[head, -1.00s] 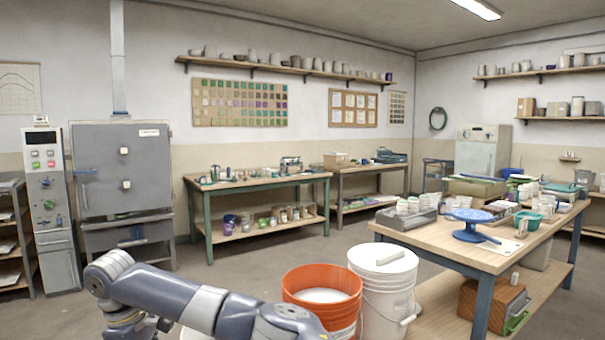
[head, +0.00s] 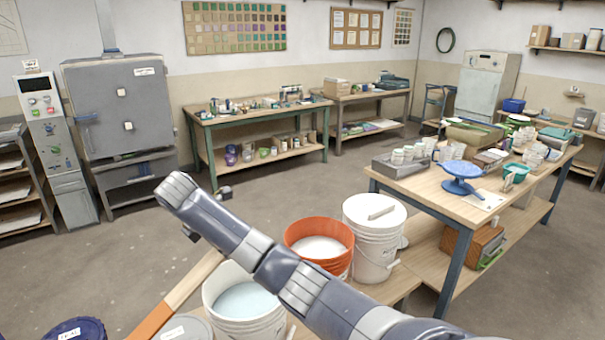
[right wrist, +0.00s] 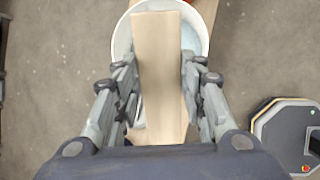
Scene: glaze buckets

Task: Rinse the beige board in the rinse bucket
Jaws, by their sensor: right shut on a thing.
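The beige board (right wrist: 160,70) stands between the fingers of my right gripper (right wrist: 160,85), which is shut on it. Its far end overlaps the mouth of a white bucket with pale blue liquid, the rinse bucket (right wrist: 121,40); I cannot tell whether it touches the liquid. In the head view the rinse bucket (head: 245,325) stands at bottom centre, below my right arm. My left gripper is not seen.
An orange bucket (head: 320,267) with whitish content and a white lidded bucket (head: 375,255) stand right of the rinse bucket. A dark blue lid (head: 75,331) is at bottom left. A worktable (head: 425,187) stands at right. The middle floor is clear.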

